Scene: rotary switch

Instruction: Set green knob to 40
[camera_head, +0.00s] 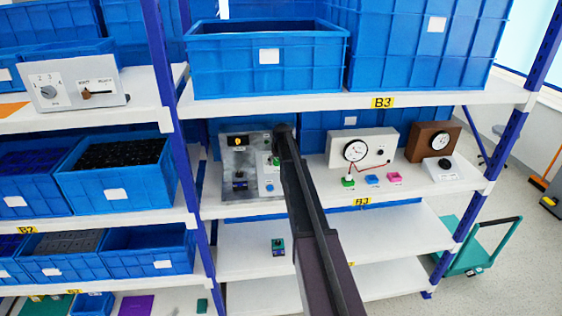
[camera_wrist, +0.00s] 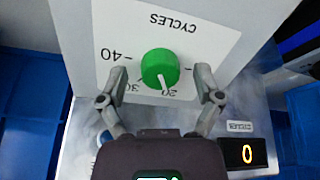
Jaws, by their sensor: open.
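The green knob (camera_wrist: 160,66) sits on a white label marked CYCLES, which reads upside down in the wrist view. Its white pointer line points down in the picture, close to the printed 20; the 30 is lower left and the 40 at the left. My gripper (camera_wrist: 160,76) is open, with one finger on each side of the knob and a visible gap on both sides. In the head view the knob's grey metal panel (camera_head: 238,160) stands on the middle shelf, and my arm's end covers part of it.
A small display (camera_wrist: 247,154) showing an orange 0 sits at the lower right of the panel. On the same shelf, a white box with a dial (camera_head: 384,146) and a brown box (camera_head: 428,141) stand to the right. Blue bins (camera_head: 268,75) fill the shelf above.

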